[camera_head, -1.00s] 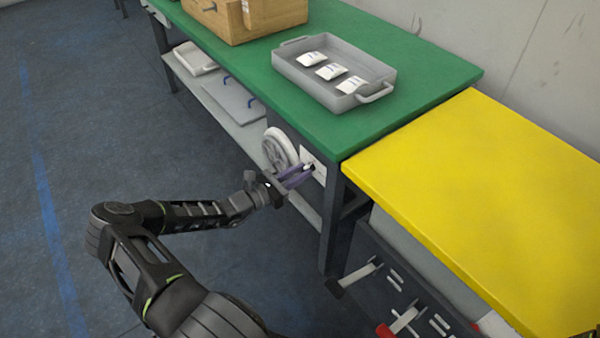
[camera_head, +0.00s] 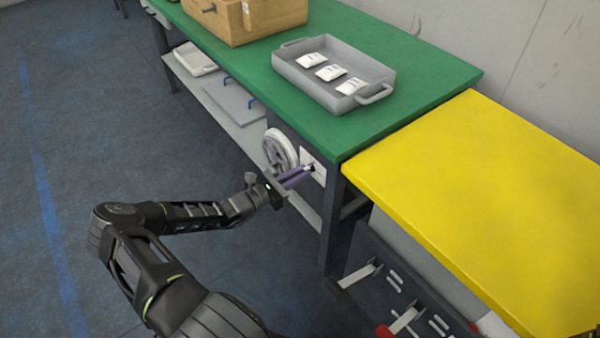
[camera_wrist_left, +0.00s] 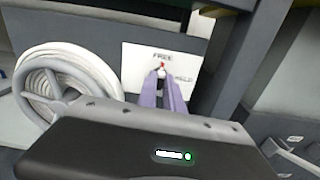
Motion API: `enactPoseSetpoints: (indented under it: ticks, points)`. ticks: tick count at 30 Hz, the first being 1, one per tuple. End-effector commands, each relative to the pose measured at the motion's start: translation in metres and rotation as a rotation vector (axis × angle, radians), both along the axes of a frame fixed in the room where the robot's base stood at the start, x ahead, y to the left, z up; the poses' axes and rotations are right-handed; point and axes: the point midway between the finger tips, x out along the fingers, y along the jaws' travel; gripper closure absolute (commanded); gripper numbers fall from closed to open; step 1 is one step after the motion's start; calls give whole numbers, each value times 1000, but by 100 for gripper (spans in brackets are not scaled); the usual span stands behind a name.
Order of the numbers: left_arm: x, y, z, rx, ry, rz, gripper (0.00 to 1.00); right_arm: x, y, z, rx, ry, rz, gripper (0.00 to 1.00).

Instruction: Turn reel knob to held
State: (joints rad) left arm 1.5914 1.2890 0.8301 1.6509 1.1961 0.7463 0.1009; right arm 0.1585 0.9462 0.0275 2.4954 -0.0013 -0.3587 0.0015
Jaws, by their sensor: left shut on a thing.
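The white label plate (camera_head: 318,168) is on the front of the green bench, near its right corner. In the left wrist view the plate (camera_wrist_left: 190,58) reads FREE at the top and HELD at the right. The small reel knob (camera_wrist_left: 161,73) sits on it, and its red mark points up at FREE. My left gripper (camera_wrist_left: 161,84) is shut on the knob, its purple fingers on either side and hiding part of it. It also shows in the head view (camera_head: 308,170). The white reel (camera_head: 280,150) is left of the plate. My right gripper is out of view.
A grey tray (camera_head: 380,91) with several white packets and a wooden box (camera_head: 265,25) stand on the green bench (camera_head: 420,55). A yellow table (camera_head: 450,190) adjoins at the right. A dark bench leg (camera_head: 333,225) is just right of the plate.

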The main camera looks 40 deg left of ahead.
Motion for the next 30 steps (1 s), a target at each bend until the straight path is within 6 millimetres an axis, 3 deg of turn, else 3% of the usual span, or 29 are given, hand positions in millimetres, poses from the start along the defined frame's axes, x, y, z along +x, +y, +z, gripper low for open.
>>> enactPoseSetpoints:
  ticks: [11, 30]
  points:
    - [0, -1, 3, 228, -68, -1, 100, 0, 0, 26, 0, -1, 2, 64]
    - [-1, -2, 1, 805, -242, -1, 100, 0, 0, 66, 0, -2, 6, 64]
